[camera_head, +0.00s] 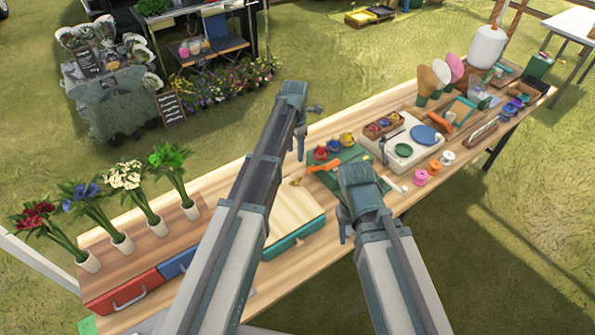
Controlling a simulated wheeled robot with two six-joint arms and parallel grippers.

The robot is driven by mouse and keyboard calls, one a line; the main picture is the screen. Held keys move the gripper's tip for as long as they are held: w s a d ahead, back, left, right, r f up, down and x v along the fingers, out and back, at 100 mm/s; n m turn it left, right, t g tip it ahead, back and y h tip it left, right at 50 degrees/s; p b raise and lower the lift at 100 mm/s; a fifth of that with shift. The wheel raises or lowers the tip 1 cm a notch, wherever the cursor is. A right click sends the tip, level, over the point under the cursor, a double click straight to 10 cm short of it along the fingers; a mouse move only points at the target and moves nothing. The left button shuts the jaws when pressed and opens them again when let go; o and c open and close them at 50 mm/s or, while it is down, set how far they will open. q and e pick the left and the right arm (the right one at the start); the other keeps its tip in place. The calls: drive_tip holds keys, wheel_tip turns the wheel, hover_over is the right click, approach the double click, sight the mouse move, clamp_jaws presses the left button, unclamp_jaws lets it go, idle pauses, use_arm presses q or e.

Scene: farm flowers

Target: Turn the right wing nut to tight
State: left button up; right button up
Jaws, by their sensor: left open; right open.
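A pale wooden board (296,212) lies on the long table, partly hidden behind my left arm. A small yellow-brass piece (296,181) at its far edge may be a wing nut, but it is too small to tell. No other wing nut can be made out. My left gripper (304,128) is open and empty, raised high and beyond the board in the picture. My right gripper (364,196) is open, seen from above at the board's right, in front of a green mat (322,180). Its fingertips are mostly hidden.
The wooden table (225,185) is crowded. Flowers in white vases (123,243) and red (130,289) and blue drawers are left. An orange-handled tool (327,165), colored pots (346,139), a white board with a blue disc (424,135) and spools (421,177) are right.

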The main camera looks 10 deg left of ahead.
sight(295, 179)
use_arm(q)
wheel_tip(295, 179, down, 14)
drive_tip(key=b, duration=1.4)
drive_tip(key=shift+r, duration=0.1)
clamp_jaws()
